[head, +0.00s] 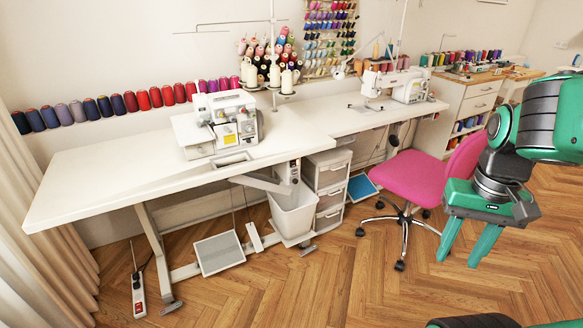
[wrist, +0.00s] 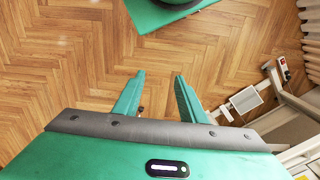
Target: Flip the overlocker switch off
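The overlocker (head: 222,120), a white machine with a yellow label, stands on the white table (head: 110,175) in the head view. A small box with dark controls (head: 292,170) sits under the table edge below it; I cannot tell which part is the overlocker's switch. My gripper (head: 466,248) hangs at the right, in front of the pink chair and well away from the overlocker. Its green fingers are apart with nothing between them. The wrist view also shows my gripper (wrist: 159,78) open over bare floor; the overlocker is not in that view.
A pink chair (head: 428,178) stands between my gripper and the table. A white bin (head: 293,212), grey drawers (head: 328,185) and a foot pedal (head: 219,253) are under the table. A power strip (head: 139,294) lies at the left. The wooden floor in front (head: 320,290) is clear.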

